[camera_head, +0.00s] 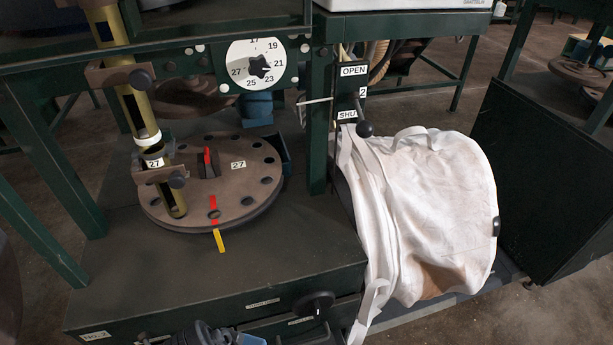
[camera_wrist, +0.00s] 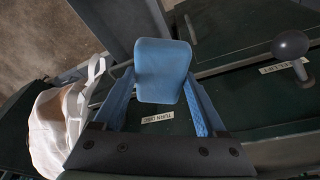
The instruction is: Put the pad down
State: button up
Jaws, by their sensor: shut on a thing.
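The blue pad (camera_wrist: 162,60) is a flat rounded square in the wrist view. It is held between the two blue fingers of my gripper (camera_wrist: 160,80), which is shut on it. Below and beyond it in the wrist view is the dark green cabinet (camera_wrist: 245,95) with small white labels; the pad looks raised in front of it, but I cannot tell the gap. In the head view my gripper (camera_head: 207,336) is cut off at the bottom edge, in front of the cabinet, with a bit of blue beside it.
The white bulk bag (camera_head: 430,200), brown-stained, hangs right of the cabinet (camera_head: 290,262). A round perforated disc (camera_head: 245,205) and a brass column (camera_head: 130,105) stand on the cabinet top. A lever with a black knob (camera_head: 365,129) is beside the OPEN/SHUT plate. The cabinet top's front is clear.

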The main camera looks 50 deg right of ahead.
jog(key=s+d+f+m+g+b, duration=0.1)
jog(key=s+f+m+b, duration=0.3)
jog(key=f+b, duration=0.4)
jog(key=s+d+f+m+g+b, duration=0.1)
jog(key=s+d+f+m+b, duration=0.3)
jog(key=f, duration=1.4)
jog(key=s+d+f+m+g+b, duration=0.1)
jog(key=s+f+m+b, duration=0.3)
jog(key=f+b, duration=0.8)
jog(key=shift+s+d+f, duration=0.15)
jog(key=shift+d+f, duration=0.45)
jog(key=shift+d, duration=0.05)
jog(key=shift+r, duration=0.1)
jog(key=o, duration=1.3)
